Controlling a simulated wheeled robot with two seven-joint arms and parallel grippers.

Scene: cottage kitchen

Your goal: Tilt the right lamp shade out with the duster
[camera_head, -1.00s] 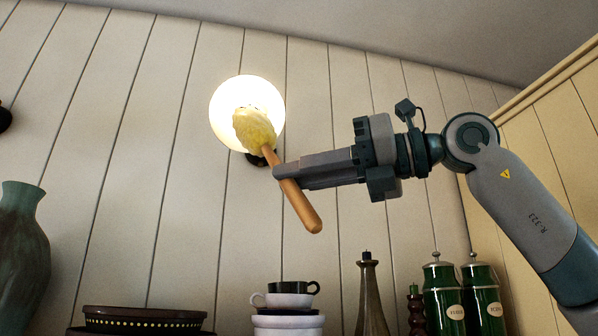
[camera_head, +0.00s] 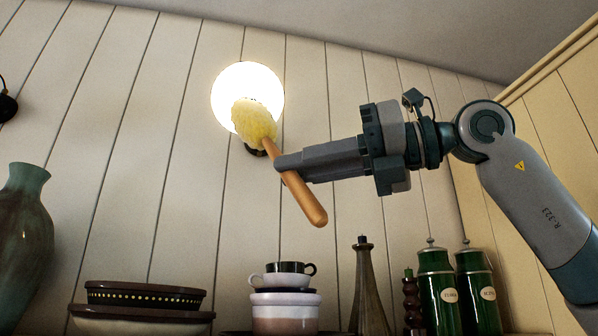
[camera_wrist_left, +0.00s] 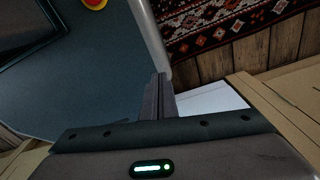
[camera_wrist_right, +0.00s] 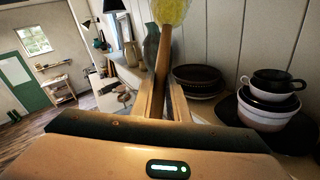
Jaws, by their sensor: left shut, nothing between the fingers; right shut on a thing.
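The lamp shade (camera_head: 250,85) is a glowing round globe on the wall, with a dark mount below it. The duster has a fluffy yellow head (camera_head: 254,122) and a wooden handle (camera_head: 305,200). My right gripper (camera_head: 282,165) is shut on the handle just below the head. In the head view the duster head overlaps the lower part of the shade; I cannot tell whether they touch. In the right wrist view the handle (camera_wrist_right: 163,75) rises between the fingers. My left gripper (camera_wrist_left: 160,85) is shut and empty, seen only in the left wrist view.
Below the lamp stand stacked cups and bowls (camera_head: 285,310), dark dishes (camera_head: 145,297), a green vase (camera_head: 25,240), a tall bottle (camera_head: 367,290) and green canisters (camera_head: 437,290). The wall around the lamp is bare. A patterned rug (camera_wrist_left: 230,25) shows in the left wrist view.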

